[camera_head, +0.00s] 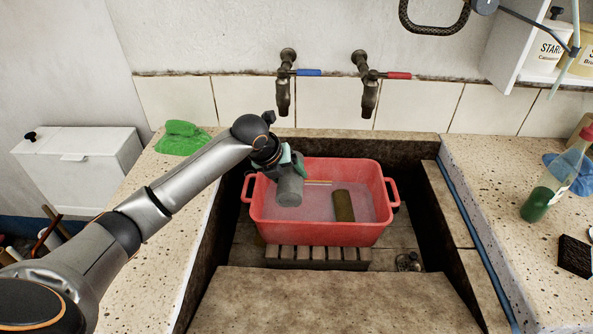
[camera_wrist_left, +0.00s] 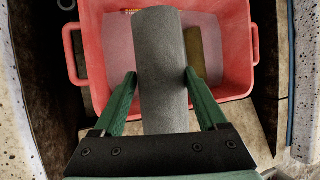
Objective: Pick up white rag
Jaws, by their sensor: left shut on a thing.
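My left gripper (camera_head: 284,168) is over the left part of the red tub. It is shut on a grey roll (camera_head: 289,190); the roll also shows between the green fingers in the left wrist view (camera_wrist_left: 162,70). The roll's surface looks plain and grey, and I cannot tell whether it is the white rag. No other white rag shows. The red tub (camera_head: 318,233) holds cloudy liquid and an olive-brown roll (camera_head: 343,206), which leans in its right half. My right gripper is not in view.
The tub stands on a slatted rack (camera_head: 318,256) in the stone trough. A green cloth (camera_head: 182,138) lies on the left ledge. A bottle with green liquid (camera_head: 552,190), a blue cloth (camera_head: 572,172) and a dark sponge (camera_head: 575,256) are on the right ledge. Two taps (camera_head: 284,95) overhang the back.

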